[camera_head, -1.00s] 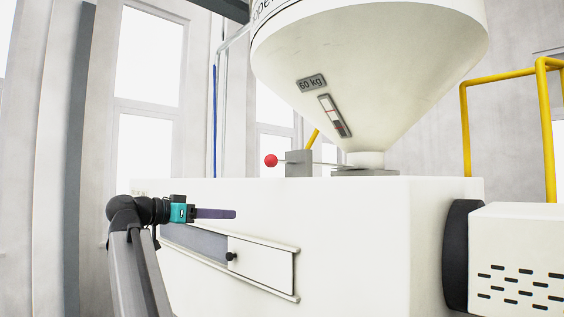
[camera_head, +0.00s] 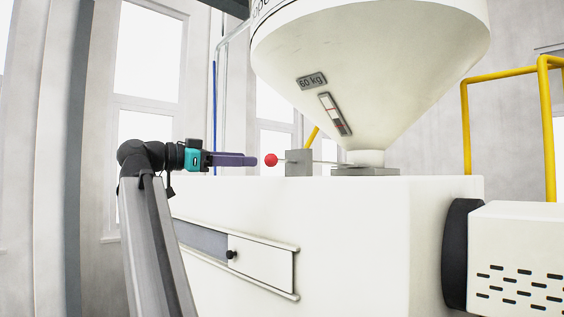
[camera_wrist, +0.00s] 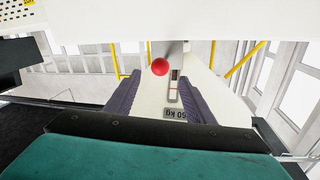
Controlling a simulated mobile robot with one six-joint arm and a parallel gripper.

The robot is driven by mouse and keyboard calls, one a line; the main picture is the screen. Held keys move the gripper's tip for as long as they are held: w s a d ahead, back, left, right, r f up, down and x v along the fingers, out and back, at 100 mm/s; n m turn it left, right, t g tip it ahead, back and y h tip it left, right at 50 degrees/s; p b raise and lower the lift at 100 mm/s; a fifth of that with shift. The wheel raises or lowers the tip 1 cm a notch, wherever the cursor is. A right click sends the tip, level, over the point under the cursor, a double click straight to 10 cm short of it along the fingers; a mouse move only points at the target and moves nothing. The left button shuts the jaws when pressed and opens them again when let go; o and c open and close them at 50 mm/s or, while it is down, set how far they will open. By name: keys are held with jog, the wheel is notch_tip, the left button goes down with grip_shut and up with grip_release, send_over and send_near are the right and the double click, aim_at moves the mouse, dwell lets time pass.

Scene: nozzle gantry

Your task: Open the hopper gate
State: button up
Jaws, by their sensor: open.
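The hopper gate's red ball knob (camera_head: 271,160) sits at the left end of a thin rod. The rod runs through a grey block (camera_head: 299,162) toward the hopper (camera_head: 372,60) neck. My gripper (camera_head: 256,160) is level with the knob in the head view, its tips just left of it. In the wrist view the knob (camera_wrist: 160,67) shows between and just beyond the tips of my open gripper (camera_wrist: 160,76). The fingers are empty. I cannot tell whether they touch the knob. The gate plate inside the neck base (camera_head: 366,171) is hidden.
A white machine body (camera_head: 340,220) lies under the hopper, with a small sliding panel (camera_head: 262,262) on its front. Yellow railings (camera_head: 466,130) stand at the right, and a white vented housing (camera_head: 518,255) is at the lower right.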

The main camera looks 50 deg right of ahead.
aim_at(283, 161)
jog(key=p+x, duration=0.4)
jog(key=x, duration=0.7)
jog(key=shift+s+d+r, duration=0.1)
jog(key=shift+s+d, duration=0.1)
jog(key=shift+d, duration=0.15)
jog(key=shift+p+x, duration=0.5)
jog(key=shift+x, duration=0.4)
grip_shut()
